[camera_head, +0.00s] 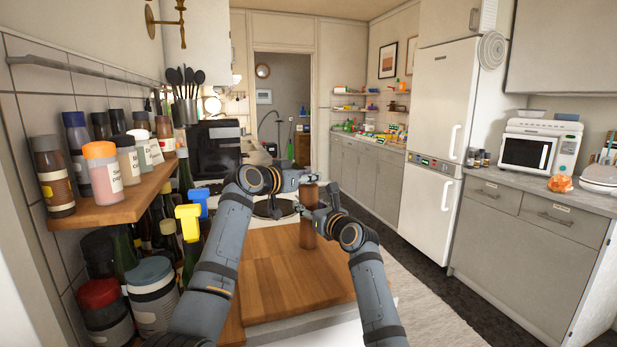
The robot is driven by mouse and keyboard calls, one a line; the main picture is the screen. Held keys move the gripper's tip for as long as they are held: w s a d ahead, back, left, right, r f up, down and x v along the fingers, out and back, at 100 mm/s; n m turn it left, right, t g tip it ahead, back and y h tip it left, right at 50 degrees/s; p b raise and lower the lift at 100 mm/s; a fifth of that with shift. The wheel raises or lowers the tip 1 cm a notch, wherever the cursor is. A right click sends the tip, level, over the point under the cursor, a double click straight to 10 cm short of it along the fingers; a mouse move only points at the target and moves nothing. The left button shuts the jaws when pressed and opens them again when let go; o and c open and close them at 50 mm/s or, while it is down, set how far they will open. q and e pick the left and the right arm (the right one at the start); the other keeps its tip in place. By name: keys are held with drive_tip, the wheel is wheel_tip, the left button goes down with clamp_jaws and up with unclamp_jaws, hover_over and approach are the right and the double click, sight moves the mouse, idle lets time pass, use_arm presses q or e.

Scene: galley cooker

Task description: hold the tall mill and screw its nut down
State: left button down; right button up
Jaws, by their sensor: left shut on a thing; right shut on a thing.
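The tall brown wooden mill (308,239) stands upright on the wooden board (270,285). My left gripper (306,178) is shut at the very top of the mill, where the nut sits; the nut is too small and too covered by the fingers to make out. My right gripper (309,211) is lower, shut around the mill's body from the right. The mill's upper part shows between the two grippers.
A wooden shelf (125,206) with several jars and bottles is close on the left. More bottles and yellow and blue-topped items (188,222) stand below it. A hob (272,208) lies behind the mill. The board's front is clear.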

use_arm(q)
drive_tip(key=c, duration=1)
unclamp_jaws()
drive_tip(key=shift+f, duration=0.1)
wheel_tip(320, 180, up, 10)
use_arm(e)
drive_tip(key=o, duration=1.5)
